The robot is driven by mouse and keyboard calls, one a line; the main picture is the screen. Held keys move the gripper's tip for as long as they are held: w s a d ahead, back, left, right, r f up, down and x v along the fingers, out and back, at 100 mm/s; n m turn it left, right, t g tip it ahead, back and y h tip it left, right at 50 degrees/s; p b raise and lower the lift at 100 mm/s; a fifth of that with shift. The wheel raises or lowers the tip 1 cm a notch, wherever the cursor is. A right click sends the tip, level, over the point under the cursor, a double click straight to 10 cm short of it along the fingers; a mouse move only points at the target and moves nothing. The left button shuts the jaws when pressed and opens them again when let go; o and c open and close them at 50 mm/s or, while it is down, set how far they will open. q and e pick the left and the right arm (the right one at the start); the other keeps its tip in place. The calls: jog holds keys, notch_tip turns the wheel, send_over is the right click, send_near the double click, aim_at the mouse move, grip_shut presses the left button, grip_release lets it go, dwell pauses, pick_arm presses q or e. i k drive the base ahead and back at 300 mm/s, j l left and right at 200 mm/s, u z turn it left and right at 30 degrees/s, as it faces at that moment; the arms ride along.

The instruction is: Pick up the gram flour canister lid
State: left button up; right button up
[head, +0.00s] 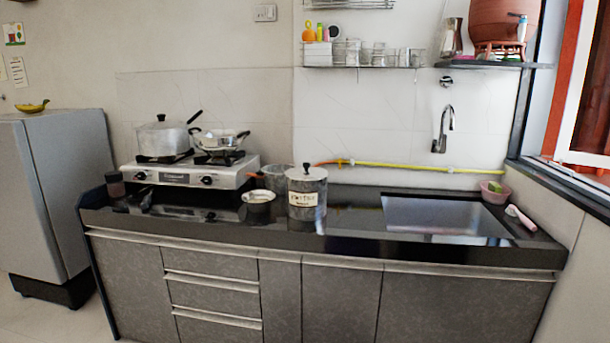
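A metal canister (307,199) with a pale label stands upright on the black counter, right of the stove. The writing on the label is too small to read surely. Its light lid (306,173) sits on top and has a small dark knob in the middle. Neither of my grippers shows in the head view.
A small bowl (259,196) and a dark pan (275,178) are close on the canister's left. A stove (190,173) with two pots is further left. The sink (440,216) is to the right. Counter between canister and sink is clear. A shelf (365,67) hangs above.

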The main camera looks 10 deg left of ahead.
aim_at(305, 173)
jog(key=i+j, duration=0.15)
jog(key=i, duration=0.3)
jog(key=i+j, duration=0.15)
jog(key=i, duration=0.3)
jog(key=i+j, duration=0.2)
jog(key=i, duration=0.25)
jog(key=i+j, duration=0.15)
jog(key=i, duration=0.3)
jog(key=i+j, duration=0.15)
jog(key=i, duration=0.3)
